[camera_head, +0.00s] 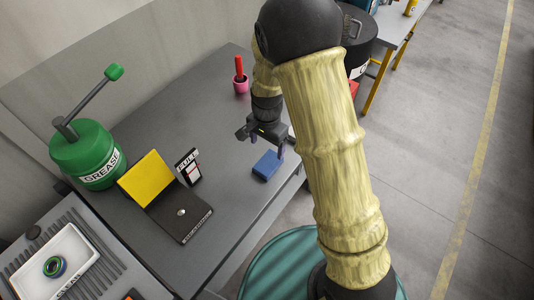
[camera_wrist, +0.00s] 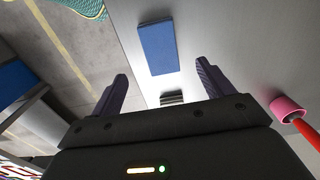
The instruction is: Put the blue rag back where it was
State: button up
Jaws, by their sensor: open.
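The blue rag (camera_head: 267,165) lies as a flat folded block on the grey table (camera_head: 225,205), near the table's right edge. In the wrist view the blue rag (camera_wrist: 158,48) lies ahead of the fingertips, roughly between their lines and apart from them. My gripper (camera_head: 264,138) is open and empty, above the table just behind the rag. Its two dark fingers (camera_wrist: 160,80) show spread apart in the wrist view. My arm covers part of the table's right edge.
A yellow-and-black stand (camera_head: 146,178) and a small labelled card (camera_head: 188,167) stand left of the rag. A green grease can (camera_head: 88,155) is farther left. A pink cup (camera_head: 240,84) with a red handle stands behind. A white tray (camera_head: 84,246) is at lower left.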

jog(key=shift+r, duration=1.2)
jog(key=s+d+r+n+t, duration=0.2)
jog(key=s+d+r+n, duration=0.5)
jog(key=s+d, duration=0.5)
notch_tip(320, 180, up, 2)
jog(key=shift+d+r+n+t, duration=0.15)
jog(key=shift+d+n+t, duration=0.15)
jog(key=shift+d, duration=0.65)
